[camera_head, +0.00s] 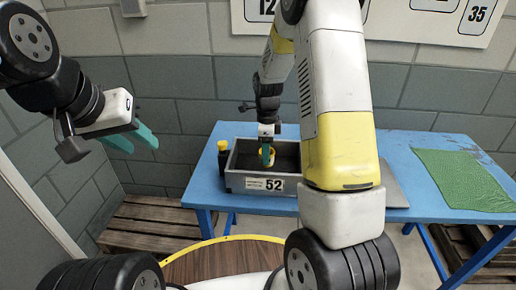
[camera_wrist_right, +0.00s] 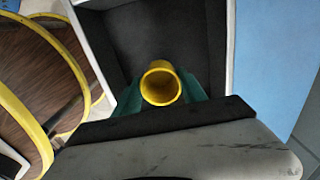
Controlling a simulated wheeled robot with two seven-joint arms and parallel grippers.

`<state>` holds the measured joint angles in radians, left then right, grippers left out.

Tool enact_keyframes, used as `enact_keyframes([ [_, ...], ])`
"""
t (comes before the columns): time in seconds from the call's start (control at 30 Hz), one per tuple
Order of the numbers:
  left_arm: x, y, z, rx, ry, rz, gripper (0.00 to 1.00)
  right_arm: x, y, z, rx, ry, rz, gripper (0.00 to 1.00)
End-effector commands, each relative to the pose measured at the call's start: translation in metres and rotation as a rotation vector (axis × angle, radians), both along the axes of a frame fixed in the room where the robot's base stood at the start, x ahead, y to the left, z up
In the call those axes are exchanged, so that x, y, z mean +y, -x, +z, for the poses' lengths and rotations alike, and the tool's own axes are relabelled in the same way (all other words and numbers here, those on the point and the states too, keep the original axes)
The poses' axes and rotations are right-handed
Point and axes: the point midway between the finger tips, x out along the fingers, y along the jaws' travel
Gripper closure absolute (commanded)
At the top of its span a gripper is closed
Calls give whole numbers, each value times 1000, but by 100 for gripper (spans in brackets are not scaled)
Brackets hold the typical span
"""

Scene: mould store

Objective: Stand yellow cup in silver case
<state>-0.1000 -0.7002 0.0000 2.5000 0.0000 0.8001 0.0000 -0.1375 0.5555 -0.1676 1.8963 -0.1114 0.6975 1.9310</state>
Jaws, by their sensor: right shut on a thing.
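The yellow cup (camera_wrist_right: 161,84) is between the green fingers of my right gripper (camera_wrist_right: 160,98) in the right wrist view, its open mouth facing the camera. In the head view the cup (camera_head: 271,155) shows partly behind the fingers of my right gripper (camera_head: 267,154), inside the outline of the silver case (camera_head: 235,182). The case is an open box with a dark lining and a label reading 52, on the blue table. I cannot tell whether the cup touches the case floor. My left gripper (camera_head: 133,140) hangs empty at the upper left, its green fingers seen nearly edge-on.
A dark bottle with a yellow cap (camera_head: 223,146) stands against the case's left side. A green mat (camera_head: 465,178) lies on the right of the blue table (camera_head: 395,150). A round wooden top with a yellow rim (camera_head: 225,262) is in front. Wooden pallets (camera_head: 150,222) lie on the floor.

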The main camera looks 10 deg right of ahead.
Motion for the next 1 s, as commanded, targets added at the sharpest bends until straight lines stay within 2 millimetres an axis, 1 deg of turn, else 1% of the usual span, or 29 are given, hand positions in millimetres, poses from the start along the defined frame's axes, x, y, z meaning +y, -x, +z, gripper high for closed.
enact_keyframes([
  [0.13,0,0,0,0,0,0,64,-1,1,-21,4,1,0,91],
  [0.23,0,0,0,0,0,0,64,-1,1,-33,3,0,-1,91],
  [0.57,0,0,0,0,0,0,64,0,0,-36,1,1,0,91],
  [0.6,0,0,0,0,0,0,64,0,0,-37,1,1,0,49],
  [0.67,0,0,0,0,0,0,64,0,0,-36,1,1,0,37],
  [0.7,0,0,0,0,0,0,64,0,0,-36,1,1,0,30],
  [1.0,0,0,0,0,0,0,64,0,0,-36,0,0,0,29],
])
